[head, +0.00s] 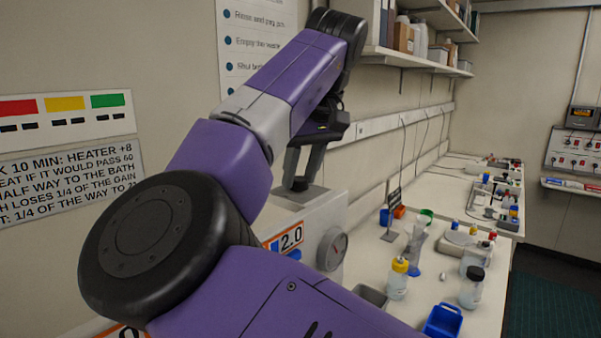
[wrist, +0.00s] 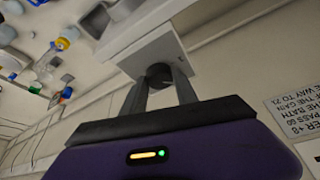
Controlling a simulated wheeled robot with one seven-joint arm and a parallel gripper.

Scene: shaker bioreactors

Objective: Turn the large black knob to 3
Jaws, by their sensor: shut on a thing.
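My gripper (wrist: 160,80) is shut on a dark round knob (wrist: 158,69) on a face of a white box (wrist: 150,35) in the wrist view. One finger is on each side of the knob. In the head view my gripper (head: 300,175) reaches down to the top of the white box (head: 330,208). The knob's markings and pointer are hidden or too small to read. A round grey dial (head: 332,250) is on the front of the box in the head view, beside a "2.0" label (head: 291,238).
Right of the box, the bench holds a yellow-capped bottle (head: 399,278), a black-capped bottle (head: 472,287) and a blue tray (head: 443,321). Shelves (head: 420,55) hang on the wall above. A dark green floor (head: 555,300) shows clear at the right.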

